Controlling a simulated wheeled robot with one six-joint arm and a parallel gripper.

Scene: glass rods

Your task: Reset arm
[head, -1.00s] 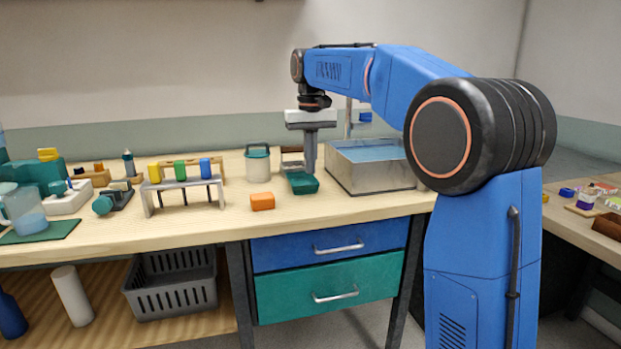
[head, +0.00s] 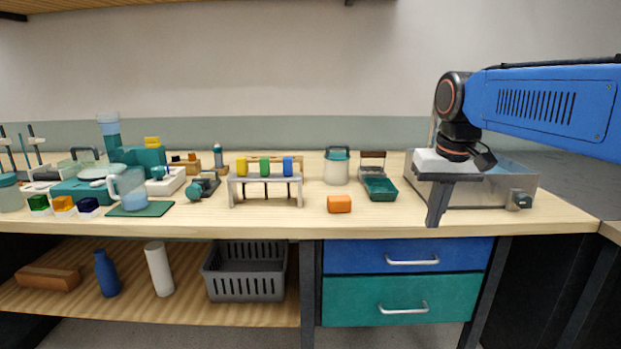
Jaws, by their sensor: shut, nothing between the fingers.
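My gripper (head: 435,218) is at the right of the head view, pointing down with its fingers together and nothing between them. It is in front of the left part of the metal basin (head: 490,195), near the bench's front edge, and hides part of the basin. My blue arm reaches in from the right edge of the view. I cannot tell how high the fingertips are above the bench.
The wooden bench (head: 310,222) holds an orange block (head: 339,204), a green tray (head: 381,189), a lidded jar (head: 337,166) and a rack (head: 265,182) with coloured blocks. A pitcher (head: 128,190) stands farther left. Bare bench lies around the orange block.

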